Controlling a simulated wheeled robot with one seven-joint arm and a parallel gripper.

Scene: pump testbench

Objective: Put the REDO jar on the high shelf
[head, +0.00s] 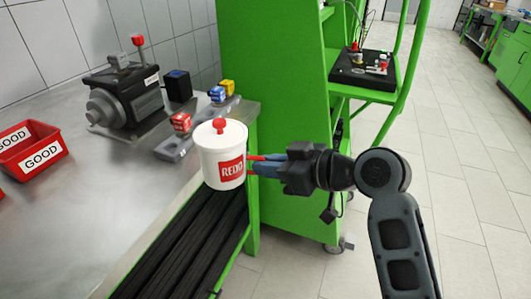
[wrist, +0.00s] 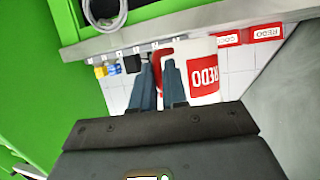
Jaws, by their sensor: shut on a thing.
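The REDO jar (head: 222,155) is white, with a red knob on its lid and a red REDO label. It is upright in the head view, in front of the bench's edge. My gripper (head: 254,165) comes from the right and is shut on the jar's right side, where a red part shows at the blue fingers. The wrist view shows the jar (wrist: 200,66) right of the fingertips (wrist: 158,64), with a red part behind them. The green shelf unit (head: 287,70) stands behind my gripper; its upper shelf is cut off at the top of the head view.
The steel bench (head: 75,215) carries a pump (head: 125,98), a fixture with coloured blocks (head: 195,128) and red GOOD bins (head: 32,148). A lower green shelf (head: 350,94) holds a black device (head: 363,70). Open floor (head: 465,160) lies to the right.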

